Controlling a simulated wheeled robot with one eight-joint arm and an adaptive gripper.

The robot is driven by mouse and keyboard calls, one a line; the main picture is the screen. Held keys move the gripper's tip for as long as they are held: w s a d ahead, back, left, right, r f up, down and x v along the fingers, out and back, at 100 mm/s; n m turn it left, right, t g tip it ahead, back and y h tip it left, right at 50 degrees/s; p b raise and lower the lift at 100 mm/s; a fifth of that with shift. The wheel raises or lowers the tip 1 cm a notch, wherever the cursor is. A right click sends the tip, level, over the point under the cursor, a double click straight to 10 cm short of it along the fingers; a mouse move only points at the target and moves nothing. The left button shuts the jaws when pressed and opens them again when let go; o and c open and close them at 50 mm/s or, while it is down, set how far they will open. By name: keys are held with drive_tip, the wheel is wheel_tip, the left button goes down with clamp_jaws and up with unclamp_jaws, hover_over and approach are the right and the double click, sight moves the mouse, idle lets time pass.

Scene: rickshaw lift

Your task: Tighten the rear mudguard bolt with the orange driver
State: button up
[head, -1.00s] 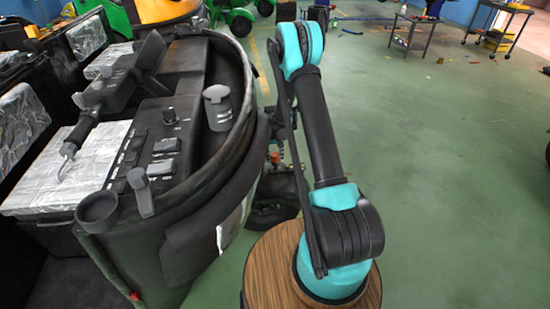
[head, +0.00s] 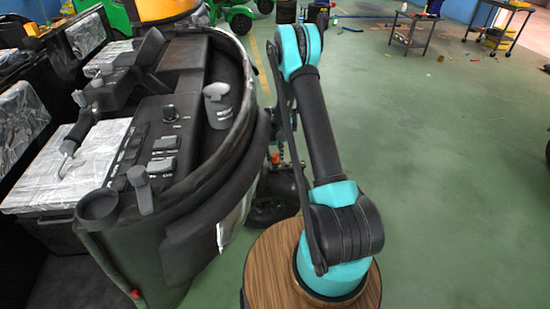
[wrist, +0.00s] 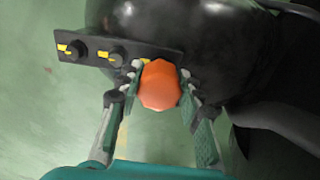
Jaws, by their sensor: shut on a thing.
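In the wrist view my gripper (wrist: 160,92) is shut on the orange driver (wrist: 160,84), with one finger on each side of its orange handle. I look at the handle nearly end-on, so its shaft and tip are hidden. A black bracket (wrist: 92,48) with several dark bolts and yellow marks lies just beyond the driver, against a dark rounded mudguard (wrist: 195,40). The driver's handle overlaps the bracket's right part in the picture. I cannot tell whether the tip touches a bolt. In the head view my gripper is mostly hidden behind the arm and the vehicle body.
The black vehicle body (head: 190,200) with its dashboard stands close left of my arm. A dark curved part (wrist: 270,115) lies at the right in the wrist view. The green floor (head: 450,200) to the right is open, with carts (head: 413,35) far back.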

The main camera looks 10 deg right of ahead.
drive_tip(key=shift+f, duration=0.4)
drive_tip(key=m, duration=0.4)
drive_tip(key=shift+r, duration=3.55)
